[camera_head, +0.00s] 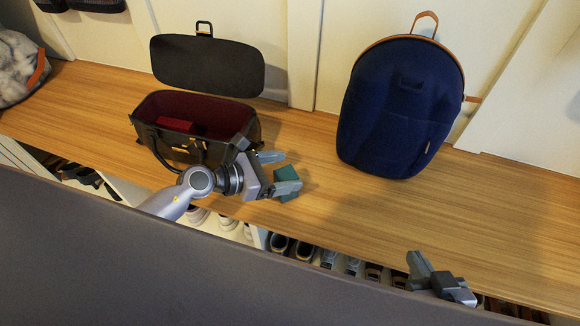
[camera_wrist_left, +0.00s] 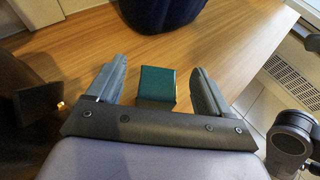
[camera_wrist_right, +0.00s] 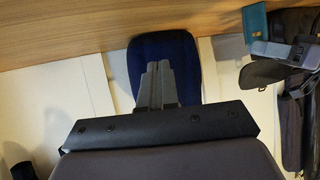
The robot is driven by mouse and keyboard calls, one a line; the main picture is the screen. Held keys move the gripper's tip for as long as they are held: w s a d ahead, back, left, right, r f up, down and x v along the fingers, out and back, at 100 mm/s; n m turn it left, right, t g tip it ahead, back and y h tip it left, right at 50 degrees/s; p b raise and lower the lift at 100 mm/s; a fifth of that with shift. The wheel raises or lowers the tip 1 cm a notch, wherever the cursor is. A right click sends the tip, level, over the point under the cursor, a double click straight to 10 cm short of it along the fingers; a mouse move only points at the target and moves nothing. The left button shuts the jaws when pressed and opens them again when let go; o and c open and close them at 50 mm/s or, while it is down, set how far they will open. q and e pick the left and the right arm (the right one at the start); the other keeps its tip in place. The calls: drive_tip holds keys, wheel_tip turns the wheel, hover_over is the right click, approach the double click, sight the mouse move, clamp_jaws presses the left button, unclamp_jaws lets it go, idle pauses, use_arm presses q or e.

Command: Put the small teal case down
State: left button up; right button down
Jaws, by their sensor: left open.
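The small teal case (camera_wrist_left: 157,84) stands between the two spread fingers of my left gripper (camera_wrist_left: 158,92), with a gap visible on each side. In the head view the case (camera_head: 287,180) is at the wooden bench near its front edge, partly covered by a finger of the left gripper (camera_head: 280,172). The case also shows in the right wrist view (camera_wrist_right: 255,22), against the bench. It seems to rest on the bench top. My right gripper (camera_head: 440,283) is empty at the front edge, its fingers together in the right wrist view (camera_wrist_right: 157,85).
An open black bag (camera_head: 150,107) with a red lining stands left of the left gripper, close to it. A navy backpack (camera_head: 395,110) stands on the bench (camera_head: 310,130) to the right. Shoes (camera_head: 280,243) fill cubbies below. The bench between bag and backpack is clear.

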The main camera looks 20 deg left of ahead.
use_arm(q)
drive_tip(key=s+a+r+n+t+y, duration=0.2)
drive_tip(key=s+r+n+t, duration=0.15)
drive_tip(key=n, duration=0.65)
drive_tip(key=s+a+r+n+t+y, duration=0.1)
drive_tip(key=s+a+r+n+t, duration=0.25)
drive_tip(key=n, duration=0.75)
drive_tip(key=s+d+f+n+g+y, duration=0.3)
drive_tip(key=s+f+n+g, duration=0.2)
drive_tip(key=n, duration=1.6)
drive_tip(key=shift+s+d+f+n+y+p, duration=0.15)
drive_tip(key=shift+s+f+n+y+p, duration=0.2)
drive_tip(key=shift+s+f, duration=0.5)
use_arm(e)
drive_tip(key=shift+s+d+f, duration=0.3)
drive_tip(key=shift+d+f, duration=0.1)
drive_tip(key=shift+f, duration=0.05)
use_arm(q)
drive_tip(key=shift+s+r, duration=0.15)
drive_tip(key=shift+r, duration=0.05)
